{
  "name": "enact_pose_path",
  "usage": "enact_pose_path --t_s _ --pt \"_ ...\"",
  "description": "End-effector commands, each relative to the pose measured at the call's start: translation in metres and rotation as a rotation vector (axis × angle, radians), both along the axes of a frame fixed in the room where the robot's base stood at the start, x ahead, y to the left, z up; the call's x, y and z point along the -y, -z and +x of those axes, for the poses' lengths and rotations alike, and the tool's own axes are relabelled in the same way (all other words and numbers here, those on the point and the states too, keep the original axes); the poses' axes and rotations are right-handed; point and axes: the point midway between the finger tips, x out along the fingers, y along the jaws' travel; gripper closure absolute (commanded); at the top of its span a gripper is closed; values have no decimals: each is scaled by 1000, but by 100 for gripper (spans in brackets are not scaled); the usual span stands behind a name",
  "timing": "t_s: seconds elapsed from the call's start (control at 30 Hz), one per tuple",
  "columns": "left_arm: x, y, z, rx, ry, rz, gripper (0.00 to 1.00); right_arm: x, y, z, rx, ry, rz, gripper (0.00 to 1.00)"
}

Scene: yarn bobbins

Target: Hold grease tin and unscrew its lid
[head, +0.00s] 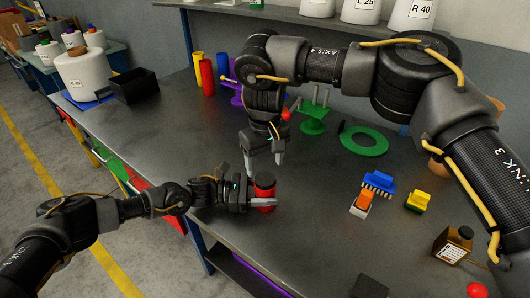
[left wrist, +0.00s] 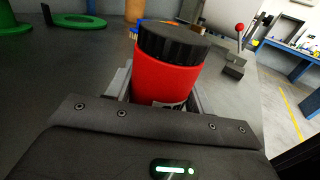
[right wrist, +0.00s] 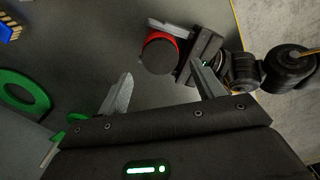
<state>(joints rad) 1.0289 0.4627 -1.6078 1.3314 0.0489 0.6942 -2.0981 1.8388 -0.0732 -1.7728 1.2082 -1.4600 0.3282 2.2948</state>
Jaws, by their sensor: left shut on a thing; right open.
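The grease tin is a red can with a ribbed black lid. In the left wrist view the red body (left wrist: 162,88) sits between the fingers and the black lid (left wrist: 172,42) is on top. My left gripper (head: 262,204) is shut on the tin's body from the side. My right gripper (head: 264,165) is open and points down above and slightly behind the tin. In the right wrist view the lid (right wrist: 159,56) shows beyond and between its open fingers, apart from them.
A black bin (head: 135,86) and colored cylinders (head: 207,77) stand at the back left. The bench left of the tin is clear.

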Motion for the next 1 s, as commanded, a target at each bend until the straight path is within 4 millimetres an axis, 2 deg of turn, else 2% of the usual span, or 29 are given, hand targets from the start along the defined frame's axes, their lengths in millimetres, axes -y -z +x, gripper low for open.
enact_pose_path --t_s 0.1,0.3,0.7,1.0 --pt "0 0 0 0 0 0 100 0 19 -1 -4 0 1 33" --pt "0 0 0 0 0 0 100 0 41 0 -2 0 1 33" --pt "0 0 0 0 -1 0 100 0 48 0 0 -1 1 33" --pt "0 0 0 0 0 0 100 0 48 0 1 -1 1 72"
